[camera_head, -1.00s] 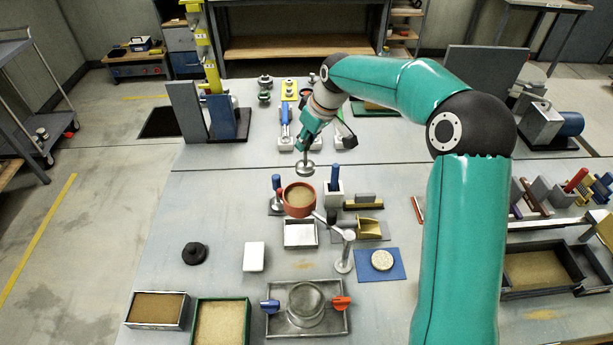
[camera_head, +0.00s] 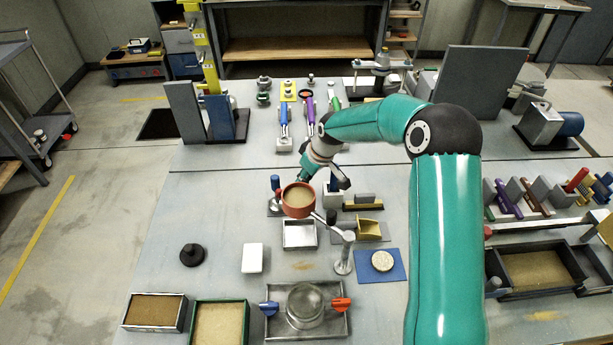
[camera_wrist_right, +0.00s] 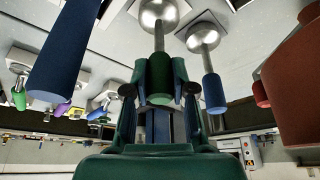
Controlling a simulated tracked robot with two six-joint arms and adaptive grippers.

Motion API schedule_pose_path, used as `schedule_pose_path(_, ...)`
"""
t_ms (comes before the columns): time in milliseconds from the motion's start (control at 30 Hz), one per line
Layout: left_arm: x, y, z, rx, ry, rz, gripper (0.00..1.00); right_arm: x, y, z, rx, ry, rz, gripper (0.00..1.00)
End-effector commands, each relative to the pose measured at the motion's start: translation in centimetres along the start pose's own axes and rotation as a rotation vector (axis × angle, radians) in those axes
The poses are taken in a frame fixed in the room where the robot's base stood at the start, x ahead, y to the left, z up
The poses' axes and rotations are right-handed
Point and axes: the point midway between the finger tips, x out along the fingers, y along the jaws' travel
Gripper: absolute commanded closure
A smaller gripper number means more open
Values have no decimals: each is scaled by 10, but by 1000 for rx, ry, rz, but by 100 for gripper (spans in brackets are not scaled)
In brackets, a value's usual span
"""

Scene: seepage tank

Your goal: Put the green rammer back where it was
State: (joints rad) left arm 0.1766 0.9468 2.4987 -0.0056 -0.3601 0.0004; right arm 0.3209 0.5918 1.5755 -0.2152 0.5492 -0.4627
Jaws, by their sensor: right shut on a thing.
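The green rammer (camera_wrist_right: 159,75) is upright in the right wrist view, with a green handle and a round metal foot. My right gripper (camera_wrist_right: 158,88) is shut on its handle. In the head view my right gripper (camera_head: 304,177) is low, just behind the red cup, which hides the rammer there. A blue-handled rammer (camera_wrist_right: 213,92) stands close beside it in the wrist view; its blue handle (camera_head: 275,183) shows left of the red cup in the head view. I cannot tell whether the green rammer's foot touches the surface beneath. My left gripper is not in view.
The red cup (camera_head: 298,212) of sand, on a metal stand (camera_head: 345,255), is very close in front of my right gripper. A blue handle in a pale block (camera_head: 333,184) is just to the right. Colored-handled tools (camera_head: 284,115) stand behind.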

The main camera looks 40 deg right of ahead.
Motion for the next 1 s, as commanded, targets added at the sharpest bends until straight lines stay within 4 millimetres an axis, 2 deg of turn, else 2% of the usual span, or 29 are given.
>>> schedule_pose_path(167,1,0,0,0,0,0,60,0,0,0,0,2,1,100)
schedule_pose_path(200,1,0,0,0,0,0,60,1,0,0,0,0,0,72)
schedule_pose_path(333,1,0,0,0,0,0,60,0,0,0,0,0,-1,51)
schedule_pose_path(733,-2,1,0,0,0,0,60,-5,0,-1,0,1,0,50)
schedule_pose_path(867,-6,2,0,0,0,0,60,-20,0,-2,0,2,0,50)
schedule_pose_path(1000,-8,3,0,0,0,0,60,-45,0,-2,-1,5,2,50)
